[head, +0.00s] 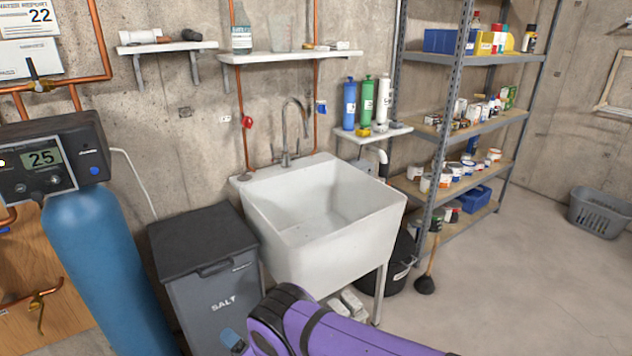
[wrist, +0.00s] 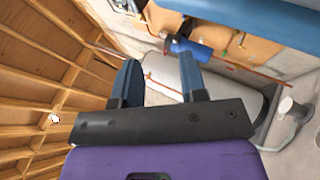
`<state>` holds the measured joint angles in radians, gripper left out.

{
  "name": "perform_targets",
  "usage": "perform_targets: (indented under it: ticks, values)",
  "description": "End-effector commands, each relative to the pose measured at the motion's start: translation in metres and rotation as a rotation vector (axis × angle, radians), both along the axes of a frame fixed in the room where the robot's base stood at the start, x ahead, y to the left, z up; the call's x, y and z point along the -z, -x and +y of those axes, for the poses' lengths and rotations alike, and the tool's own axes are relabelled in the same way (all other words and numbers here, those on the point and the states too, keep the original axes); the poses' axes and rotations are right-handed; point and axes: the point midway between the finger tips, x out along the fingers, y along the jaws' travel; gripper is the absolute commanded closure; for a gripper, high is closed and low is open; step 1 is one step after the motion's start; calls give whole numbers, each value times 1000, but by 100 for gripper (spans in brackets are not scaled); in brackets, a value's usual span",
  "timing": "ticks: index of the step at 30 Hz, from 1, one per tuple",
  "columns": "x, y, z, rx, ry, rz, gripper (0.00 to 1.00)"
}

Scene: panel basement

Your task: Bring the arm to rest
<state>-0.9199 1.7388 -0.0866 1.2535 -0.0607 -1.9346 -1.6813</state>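My purple arm (head: 335,330) reaches in from the bottom of the head view, in front of the sink and beside the salt bin. A small blue part shows at its left end; I cannot tell there whether it is a finger. In the wrist view my gripper (wrist: 161,75) shows two blue fingers standing apart on a dark bar. The gap between them is empty, with only background behind it. The wrist view is tilted, with wooden ceiling joists (wrist: 45,75) filling its left side.
A dark salt bin (head: 215,300) and a white utility sink (head: 325,260) stand close to my arm. A blue tank (head: 105,265) with a display head is at left. Metal shelving (head: 465,140) holds cans and bottles. Open concrete floor (head: 530,290) lies at right.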

Motion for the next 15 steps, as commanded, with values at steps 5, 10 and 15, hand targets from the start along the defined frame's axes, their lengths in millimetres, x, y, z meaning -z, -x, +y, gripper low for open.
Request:
perform_targets:
  ticks: [5, 10, 15]
  values:
    - [-18, -19, 4, 11, 4, 27, 61]
    - [-38, -39, 8, 22, 13, 65, 61]
    - [-66, -66, 11, 40, 23, 122, 61]
